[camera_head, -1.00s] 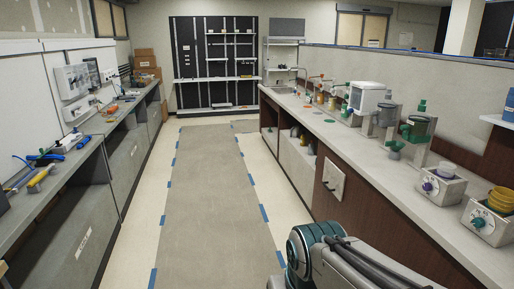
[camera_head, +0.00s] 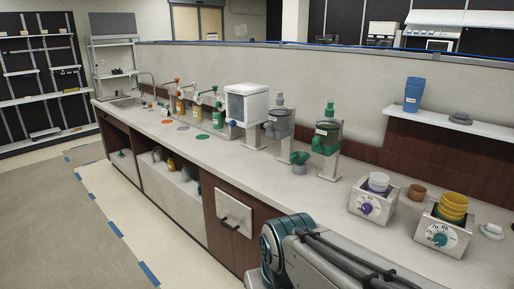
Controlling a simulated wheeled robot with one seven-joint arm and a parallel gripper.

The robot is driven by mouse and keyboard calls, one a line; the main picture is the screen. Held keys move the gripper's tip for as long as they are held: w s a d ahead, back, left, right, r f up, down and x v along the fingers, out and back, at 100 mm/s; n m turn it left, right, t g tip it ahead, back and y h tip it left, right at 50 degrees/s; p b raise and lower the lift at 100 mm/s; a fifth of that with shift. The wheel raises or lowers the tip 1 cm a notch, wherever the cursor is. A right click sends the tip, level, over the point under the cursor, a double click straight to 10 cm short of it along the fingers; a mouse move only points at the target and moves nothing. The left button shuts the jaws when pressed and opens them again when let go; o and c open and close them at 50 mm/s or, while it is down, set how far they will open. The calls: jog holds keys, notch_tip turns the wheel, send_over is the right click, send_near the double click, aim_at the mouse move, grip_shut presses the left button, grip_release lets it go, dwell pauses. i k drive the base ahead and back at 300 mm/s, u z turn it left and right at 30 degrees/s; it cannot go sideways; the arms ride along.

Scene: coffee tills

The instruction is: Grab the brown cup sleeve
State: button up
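A small brown cup-shaped piece (camera_head: 417,192), which looks like the brown cup sleeve, stands on the counter at the right. It sits between a metal box with a purple dial (camera_head: 371,203) and a metal box with a green dial (camera_head: 441,232). My gripper is out of view. Only part of my arm shows at the bottom centre, in front of the counter.
The long counter (camera_head: 232,160) holds green and grey dispensers (camera_head: 327,142), a white-topped container (camera_head: 247,103) and syrup bottles (camera_head: 218,112). A raised shelf (camera_head: 452,124) at right holds a blue cup stack (camera_head: 413,95) and a grey lid-like piece (camera_head: 460,118). Floor at left is clear.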

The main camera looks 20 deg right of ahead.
aim_at(417, 193)
jog(key=z, duration=0.9)
jog(key=i, duration=0.85)
jog(key=z, duration=0.9)
jog(key=i, duration=0.25)
jog(key=z, duration=0.2)
